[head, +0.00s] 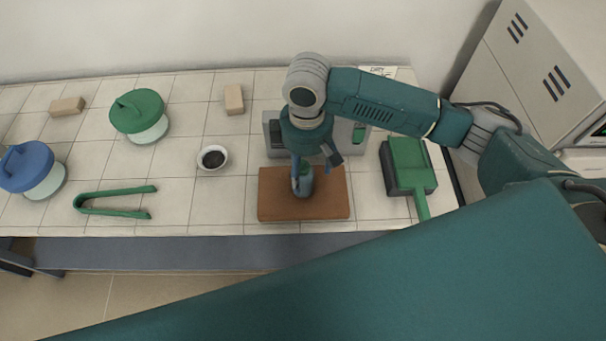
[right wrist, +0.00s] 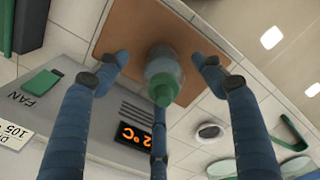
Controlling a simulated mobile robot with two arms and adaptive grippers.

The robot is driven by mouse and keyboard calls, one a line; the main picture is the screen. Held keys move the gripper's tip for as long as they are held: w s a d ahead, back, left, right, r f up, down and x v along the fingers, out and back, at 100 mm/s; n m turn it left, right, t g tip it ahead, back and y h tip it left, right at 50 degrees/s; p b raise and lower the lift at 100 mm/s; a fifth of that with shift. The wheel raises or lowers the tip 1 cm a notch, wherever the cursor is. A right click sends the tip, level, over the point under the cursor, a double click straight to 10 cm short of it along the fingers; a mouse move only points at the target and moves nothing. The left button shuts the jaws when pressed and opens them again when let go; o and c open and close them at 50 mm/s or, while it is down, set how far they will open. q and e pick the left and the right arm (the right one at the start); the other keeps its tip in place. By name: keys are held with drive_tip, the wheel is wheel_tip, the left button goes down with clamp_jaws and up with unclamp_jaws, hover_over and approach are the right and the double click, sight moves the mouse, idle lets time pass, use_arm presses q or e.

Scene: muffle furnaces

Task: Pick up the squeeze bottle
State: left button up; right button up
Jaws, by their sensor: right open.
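The squeeze bottle (head: 306,184) stands on a brown board (head: 275,207) near the table's front edge. It is bluish grey, and its green tip shows in the right wrist view, where the bottle (right wrist: 163,68) points toward the camera. My right gripper (head: 315,166) is above the bottle, pointing down, with its fingers spread. In the right wrist view, fingers stand on both sides of the bottle and one lies below it, with gaps at the sides. The gripper partly hides the bottle in the head view. My left gripper is not in view.
A grey device with an orange display (right wrist: 134,135) stands right behind the board. A small dark-filled bowl (head: 212,158), green tongs (head: 115,201), a green-lidded jar (head: 138,114) and a blue-lidded jar (head: 30,168) are to the left.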

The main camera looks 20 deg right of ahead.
sight(304, 179)
drive_tip(key=shift+f, duration=0.3)
drive_tip(key=shift+w+f, duration=0.1)
drive_tip(key=shift+f, duration=0.2)
drive_tip(key=f, duration=0.1)
drive_tip(key=f+p, duration=0.1)
drive_tip(key=f, duration=0.1)
drive_tip(key=f+p, duration=0.1)
drive_tip(key=shift+w+a+f, duration=0.2)
drive_tip(key=shift+a+f, duration=0.05)
drive_tip(key=shift+f, duration=0.15)
drive_tip(key=c, duration=1.2)
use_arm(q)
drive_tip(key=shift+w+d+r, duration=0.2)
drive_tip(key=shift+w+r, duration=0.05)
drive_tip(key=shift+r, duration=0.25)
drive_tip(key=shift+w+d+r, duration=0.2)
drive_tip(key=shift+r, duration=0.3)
use_arm(e)
clamp_jaws()
